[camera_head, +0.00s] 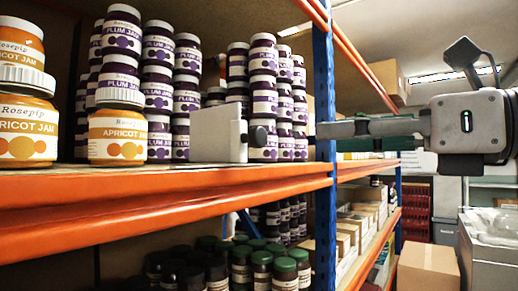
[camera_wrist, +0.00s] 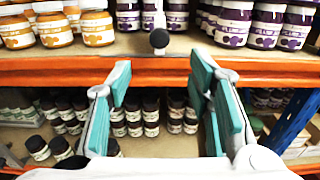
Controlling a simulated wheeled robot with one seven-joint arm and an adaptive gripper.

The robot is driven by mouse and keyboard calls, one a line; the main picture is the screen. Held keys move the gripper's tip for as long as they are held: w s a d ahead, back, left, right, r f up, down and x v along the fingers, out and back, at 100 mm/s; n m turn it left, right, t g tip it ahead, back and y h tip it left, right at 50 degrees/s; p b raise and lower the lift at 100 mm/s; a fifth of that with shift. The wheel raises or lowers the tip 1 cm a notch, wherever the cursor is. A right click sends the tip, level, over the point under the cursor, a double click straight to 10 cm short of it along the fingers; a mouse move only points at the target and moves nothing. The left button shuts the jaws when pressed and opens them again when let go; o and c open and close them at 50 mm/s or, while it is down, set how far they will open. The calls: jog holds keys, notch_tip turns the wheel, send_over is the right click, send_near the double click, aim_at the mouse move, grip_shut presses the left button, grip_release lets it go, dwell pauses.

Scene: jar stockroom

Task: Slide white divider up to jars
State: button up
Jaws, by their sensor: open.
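The white divider (camera_head: 218,135) stands upright on the upper shelf, with a dark round knob (camera_head: 258,136) at its front edge. In the wrist view the divider (camera_wrist: 154,15) shows nearly edge-on, with its knob (camera_wrist: 159,39) ahead of and between my fingers. Purple-labelled plum jam jars (camera_head: 160,95) stand stacked left of the divider, and more plum jars (camera_head: 264,100) stand to its right in the picture. My gripper (camera_wrist: 160,72) is open and empty, its teal-padded fingers apart in front of the shelf edge. It touches neither knob nor divider.
Orange apricot jam jars (camera_head: 118,135) stand at the left on the upper shelf. The orange shelf beam (camera_head: 170,190) runs along the front. A blue upright post (camera_head: 324,100) stands at the right. Dark jars (camera_wrist: 150,115) fill the lower shelf. A cardboard box (camera_head: 428,268) stands beyond.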

aim_at(262, 139)
jog(key=x, duration=1.3)
jog(key=shift+w+a, duration=0.2)
jog(key=shift+a, duration=0.05)
jog(key=shift+c, duration=0.2)
